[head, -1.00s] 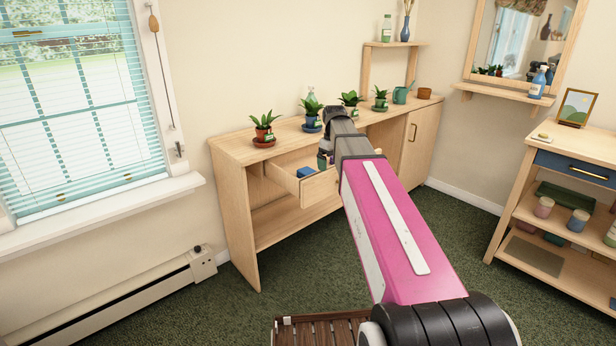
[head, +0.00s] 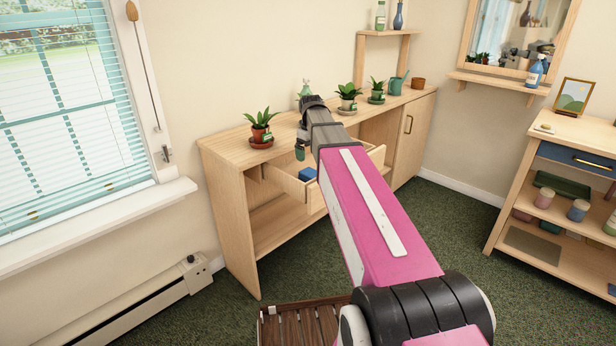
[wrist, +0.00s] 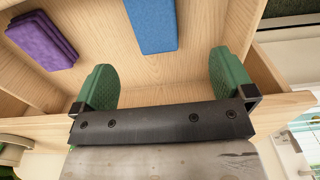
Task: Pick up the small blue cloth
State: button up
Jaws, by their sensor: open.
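The small blue cloth (head: 307,174) lies folded in the open drawer (head: 290,182) of the wooden cabinet. In the wrist view the blue cloth (wrist: 152,26) lies on the drawer floor, beyond the fingertips and between their lines. My gripper (head: 300,153) is over the drawer, just left of the cloth in the head view. In the wrist view my gripper (wrist: 162,66) has its green fingers wide apart with nothing between them. The cloth is apart from both fingers. My arm hides part of the drawer in the head view.
A folded purple cloth (wrist: 42,40) lies left of the blue one in the drawer. The drawer's side wall (wrist: 258,78) is close to the right finger. Potted plants, including one in a red pot (head: 261,134), stand on the cabinet top above.

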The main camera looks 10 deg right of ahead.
aim_at(312, 173)
notch_tip(312, 173, down, 5)
jog(key=shift+w+d+f, duration=0.1)
jog(key=shift+d+f, duration=0.1)
jog(key=shift+f, duration=1.15)
jog(key=shift+w+d+f, duration=0.1)
jog(key=shift+d+f, duration=0.1)
jog(key=shift+f, duration=1.15)
jog(key=c, duration=1)
